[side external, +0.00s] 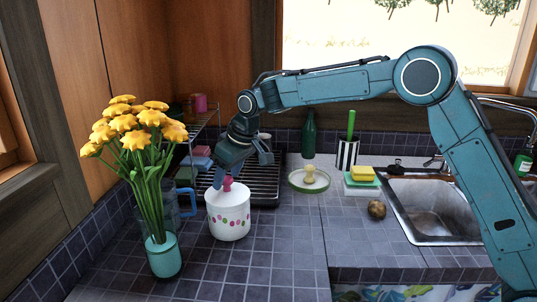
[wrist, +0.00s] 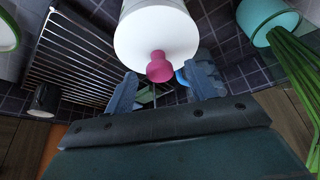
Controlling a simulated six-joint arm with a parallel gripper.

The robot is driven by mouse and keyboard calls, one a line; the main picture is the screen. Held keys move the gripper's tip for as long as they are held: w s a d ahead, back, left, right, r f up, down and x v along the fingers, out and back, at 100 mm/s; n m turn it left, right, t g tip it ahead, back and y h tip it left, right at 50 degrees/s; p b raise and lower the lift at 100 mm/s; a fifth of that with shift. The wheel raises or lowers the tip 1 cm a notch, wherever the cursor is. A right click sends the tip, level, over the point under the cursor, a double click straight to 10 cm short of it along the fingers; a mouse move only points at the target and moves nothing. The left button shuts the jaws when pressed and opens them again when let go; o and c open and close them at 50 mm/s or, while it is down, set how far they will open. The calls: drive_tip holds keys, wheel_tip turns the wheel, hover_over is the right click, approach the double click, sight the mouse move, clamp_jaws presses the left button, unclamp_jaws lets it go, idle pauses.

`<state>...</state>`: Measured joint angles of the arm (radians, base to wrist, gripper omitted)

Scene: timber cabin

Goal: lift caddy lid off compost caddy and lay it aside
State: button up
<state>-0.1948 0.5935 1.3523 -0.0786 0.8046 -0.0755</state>
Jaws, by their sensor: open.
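The compost caddy (side external: 229,222) is a white pot with pink and green spots, upright on the tiled counter. Its white caddy lid (wrist: 150,35) sits on top with a pink knob (side external: 228,183). In the wrist view the knob (wrist: 159,68) lies near the fingertips, between the two jaws and apart from both. My gripper (side external: 242,172) is open and empty, tilted down just above the lid. The jaws also show in the wrist view (wrist: 163,77). The caddy's lower body is hidden in the wrist view.
A vase of yellow flowers (side external: 163,258) stands left of the caddy, with a blue jug (side external: 186,201) behind it. A dish rack (side external: 265,190) is behind. A green-rimmed dish (side external: 308,186), sponges (side external: 361,175), a brown potato (side external: 377,209) and sink (side external: 430,215) lie right. The front-right counter is clear.

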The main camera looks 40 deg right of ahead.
drive_tip(key=shift+x, duration=1.05)
drive_tip(key=shift+c, duration=0.2)
drive_tip(key=c, duration=1)
